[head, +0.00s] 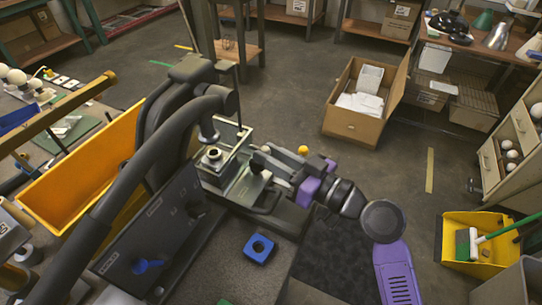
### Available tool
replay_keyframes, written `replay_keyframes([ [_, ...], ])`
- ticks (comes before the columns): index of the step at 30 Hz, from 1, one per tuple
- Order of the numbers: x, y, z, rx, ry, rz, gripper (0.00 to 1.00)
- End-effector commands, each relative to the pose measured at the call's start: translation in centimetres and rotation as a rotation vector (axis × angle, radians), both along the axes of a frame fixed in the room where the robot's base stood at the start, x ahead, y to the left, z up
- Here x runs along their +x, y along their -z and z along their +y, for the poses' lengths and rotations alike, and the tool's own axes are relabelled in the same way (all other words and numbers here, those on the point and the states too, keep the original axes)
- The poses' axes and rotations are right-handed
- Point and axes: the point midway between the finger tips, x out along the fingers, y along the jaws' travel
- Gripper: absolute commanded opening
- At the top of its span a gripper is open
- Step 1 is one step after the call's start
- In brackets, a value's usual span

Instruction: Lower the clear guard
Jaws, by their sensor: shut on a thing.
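A dark bench press (178,130) with a long curved lever stands on the workbench at centre left. A clear guard (240,143), seen as a pale see-through panel with a thin frame, stands at the press's work area, around and behind a metal fitting (212,158). My arm reaches in from the lower right. My gripper (260,167) is at the right side of the guard, shut on what looks like its edge. The fingertips and the exact grip are small and partly hidden.
A blue square part (259,248) lies on the bench in front of the press. A yellow bin (70,185) stands left of it. An open cardboard box (361,108) and a yellow dustpan-like tray (470,243) are on the floor. The floor between is mostly clear.

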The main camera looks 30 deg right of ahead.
Motion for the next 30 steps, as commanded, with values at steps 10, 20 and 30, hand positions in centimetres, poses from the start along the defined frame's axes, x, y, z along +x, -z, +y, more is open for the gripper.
replay_keyframes([
  [10,-0.1,0.7,-0.1,-0.002,0.0,0.015,0.35],
  [20,0.0,0.4,0.0,-0.002,0.0,0.008,0.45],
  [30,-3.5,0.7,-1.7,-0.002,0.003,0.011,0.45],
])
